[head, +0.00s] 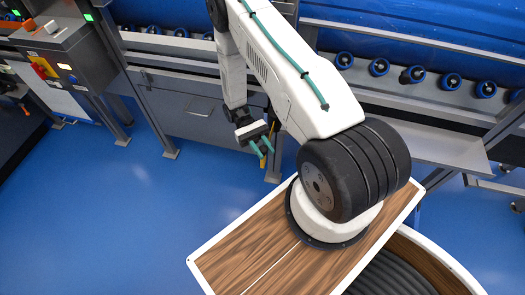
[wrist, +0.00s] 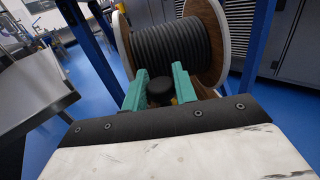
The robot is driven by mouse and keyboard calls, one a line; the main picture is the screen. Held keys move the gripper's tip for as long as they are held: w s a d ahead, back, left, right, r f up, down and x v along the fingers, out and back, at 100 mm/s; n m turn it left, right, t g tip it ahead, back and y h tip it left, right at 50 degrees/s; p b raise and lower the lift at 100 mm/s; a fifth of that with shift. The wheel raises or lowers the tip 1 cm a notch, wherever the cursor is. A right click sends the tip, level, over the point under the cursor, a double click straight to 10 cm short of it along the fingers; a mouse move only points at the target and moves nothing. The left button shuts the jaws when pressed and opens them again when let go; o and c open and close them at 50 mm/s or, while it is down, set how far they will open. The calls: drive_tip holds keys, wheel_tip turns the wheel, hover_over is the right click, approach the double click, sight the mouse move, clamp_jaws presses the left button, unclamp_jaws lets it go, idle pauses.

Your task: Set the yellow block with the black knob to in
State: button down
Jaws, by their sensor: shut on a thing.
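The black knob (wrist: 159,90) shows in the wrist view between the two teal fingers of my gripper (wrist: 160,84). My gripper is shut on it. A small bit of the yellow block (wrist: 174,101) shows just beside the knob, and the fingers hide the rest. In the head view my gripper (head: 261,147) points down in front of the grey conveyor frame. The knob cannot be made out there. Whether the knob stands in or out cannot be told.
A blue conveyor belt (head: 420,28) on a grey frame with several rollers runs along the back. A grey control box (head: 62,48) with a red and yellow switch (head: 45,68) stands at the left. The blue floor (head: 150,215) at the front left is clear.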

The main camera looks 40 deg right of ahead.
drive_tip(key=shift+w, duration=0.1)
drive_tip(key=c, duration=1.4)
unclamp_jaws()
drive_tip(key=shift+r, duration=0.2)
wheel_tip(320, 180, up, 3)
drive_tip(key=shift+f, duration=0.2)
drive_tip(key=shift+s+a+r, duration=0.15)
drive_tip(key=shift+s+r, duration=0.2)
drive_tip(key=shift+s, duration=0.3)
drive_tip(key=s+a+r, duration=0.1)
drive_tip(key=s+a, duration=0.1)
drive_tip(key=s, duration=1.2)
drive_tip(key=shift+s+a, duration=0.25)
drive_tip(key=shift+a, duration=0.15)
